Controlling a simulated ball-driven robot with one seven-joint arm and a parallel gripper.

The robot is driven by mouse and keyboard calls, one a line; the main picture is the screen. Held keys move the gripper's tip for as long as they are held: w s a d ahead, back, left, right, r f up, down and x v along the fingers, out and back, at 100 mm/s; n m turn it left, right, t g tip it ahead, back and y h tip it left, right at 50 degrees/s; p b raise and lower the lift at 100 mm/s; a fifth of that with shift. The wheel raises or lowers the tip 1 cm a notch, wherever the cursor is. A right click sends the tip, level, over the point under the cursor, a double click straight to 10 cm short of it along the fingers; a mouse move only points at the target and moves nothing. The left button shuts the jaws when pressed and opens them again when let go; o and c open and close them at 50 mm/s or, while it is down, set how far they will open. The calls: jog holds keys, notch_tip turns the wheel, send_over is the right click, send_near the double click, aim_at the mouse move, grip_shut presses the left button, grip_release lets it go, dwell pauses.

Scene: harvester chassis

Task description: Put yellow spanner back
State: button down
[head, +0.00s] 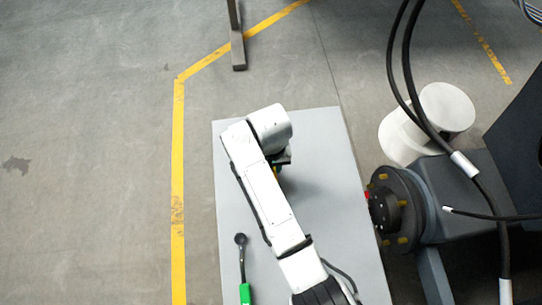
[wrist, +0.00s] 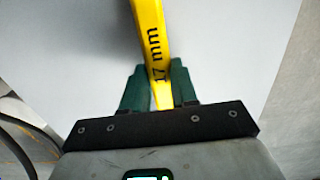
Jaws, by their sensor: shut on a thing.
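The yellow spanner (wrist: 150,38), marked "17 mm", is between the green fingers of my gripper (wrist: 156,88) in the wrist view. The fingers are shut on its handle. The spanner runs up out of the top of that view, so its far end is hidden. In the head view my white arm reaches over the grey board, and my gripper (head: 280,160) is mostly hidden under the wrist. Only a small bit of yellow shows there.
A black ratchet with a green handle (head: 245,290) lies on the grey board (head: 330,135), left of my arm. A dark wheel hub (head: 390,210) with yellow bolts, a white cylinder (head: 447,108) and black cables are at the right. A grey post (head: 238,50) stands beyond the board.

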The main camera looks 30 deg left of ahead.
jog(key=shift+f, duration=0.15)
jog(key=c, duration=0.8)
grip_release()
jog(key=r, duration=1)
jog(key=shift+w+a+r, duration=0.2)
jog(key=shift+w+r, duration=0.05)
jog(key=shift+r, duration=0.1)
